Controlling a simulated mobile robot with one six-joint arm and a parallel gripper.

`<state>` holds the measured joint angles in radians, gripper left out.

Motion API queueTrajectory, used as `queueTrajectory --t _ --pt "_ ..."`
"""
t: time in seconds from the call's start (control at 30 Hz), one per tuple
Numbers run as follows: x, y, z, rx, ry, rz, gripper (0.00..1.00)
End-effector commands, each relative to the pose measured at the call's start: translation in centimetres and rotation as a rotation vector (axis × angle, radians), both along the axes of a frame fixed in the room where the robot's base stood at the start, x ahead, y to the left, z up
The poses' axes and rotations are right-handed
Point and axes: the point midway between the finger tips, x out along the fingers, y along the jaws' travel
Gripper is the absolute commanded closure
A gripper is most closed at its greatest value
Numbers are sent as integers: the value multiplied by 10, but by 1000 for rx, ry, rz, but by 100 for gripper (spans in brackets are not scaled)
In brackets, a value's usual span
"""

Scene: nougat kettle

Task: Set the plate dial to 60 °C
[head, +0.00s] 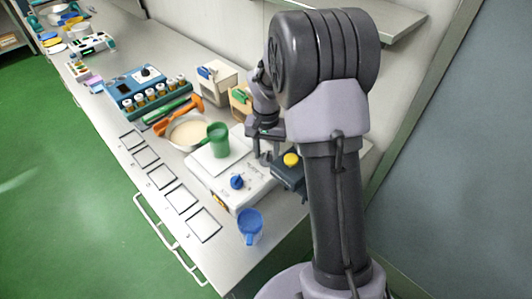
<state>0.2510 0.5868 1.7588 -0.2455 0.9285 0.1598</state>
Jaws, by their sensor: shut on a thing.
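The white hot plate (210,182) stands near the right end of the bench. Its blue dial (237,182) is on the front face, and its setting is too small to read. A green beaker (217,143) stands on the plate's top. My gripper (265,157) is over the back right part of the plate, to the right of the beaker and apart from the dial. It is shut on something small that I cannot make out. My arm hides part of the bench behind it.
A dark box with a yellow knob (291,160) stands right of the plate, close to my gripper. A blue cup (250,226) stands in front. A pan (187,133), an orange-handled tool (185,112) and a blue vial rack (147,92) are left. Flat square outlines line the front edge.

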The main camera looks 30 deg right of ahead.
Motion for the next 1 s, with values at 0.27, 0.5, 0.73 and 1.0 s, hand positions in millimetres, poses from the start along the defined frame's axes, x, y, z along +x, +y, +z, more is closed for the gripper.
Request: queueTrajectory --t 0.27,0.5,0.73,1.0 --pt "-1 -1 -1 -1 -1 -259 100" --pt "-2 -2 -1 -1 -1 -487 100" --pt "-2 -2 -1 0 -1 -689 100" --pt "-3 -2 -1 0 -1 -867 100"
